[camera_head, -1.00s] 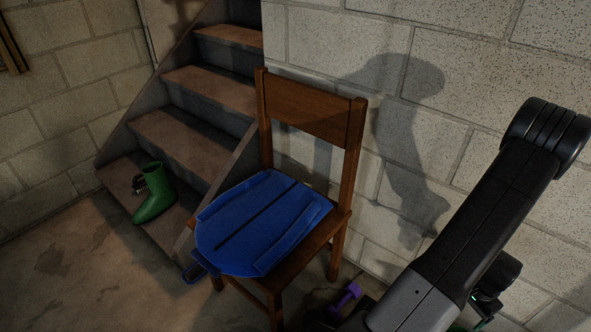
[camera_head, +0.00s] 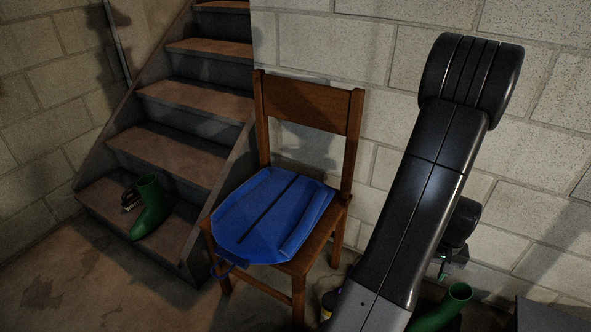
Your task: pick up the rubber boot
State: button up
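One green rubber boot (camera_head: 150,208) stands on the lowest stair step at the left, beside a small brush-like object. A second green boot (camera_head: 445,306) is low at the right, partly hidden behind my arm and cut by the bottom edge. My arm crosses the right of the view. A small part of what seems to be my gripper (camera_head: 447,268) shows just above the second boot. Its fingers cannot be made out, nor whether it touches the boot.
A wooden chair (camera_head: 308,102) with a blue bag-like item (camera_head: 270,215) on its seat stands in the middle, close to my arm. Wooden stairs (camera_head: 172,155) rise behind it at the left. A block wall (camera_head: 390,60) closes the back. Floor (camera_head: 80,275) is clear at front left.

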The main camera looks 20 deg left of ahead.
aim_at(157, 209)
jog(key=k+j, duration=0.1)
jog(key=j, duration=0.75)
jog(key=k+j, duration=0.15)
jog(key=j, duration=0.25)
jog(key=k+j+z, duration=0.1)
jog(key=j, duration=0.3)
jog(key=k+j, duration=0.1)
jog(key=j, duration=0.3)
jog(key=k+j, duration=0.1)
jog(key=j, duration=0.35)
jog(key=i+j, duration=0.1)
jog(key=j, duration=0.75)
jog(key=i+j+z, duration=0.1)
jog(key=j, duration=0.7)
jog(key=j+z, duration=0.1)
jog(key=j, duration=0.75)
jog(key=i+j, duration=0.8)
jog(key=j, duration=0.2)
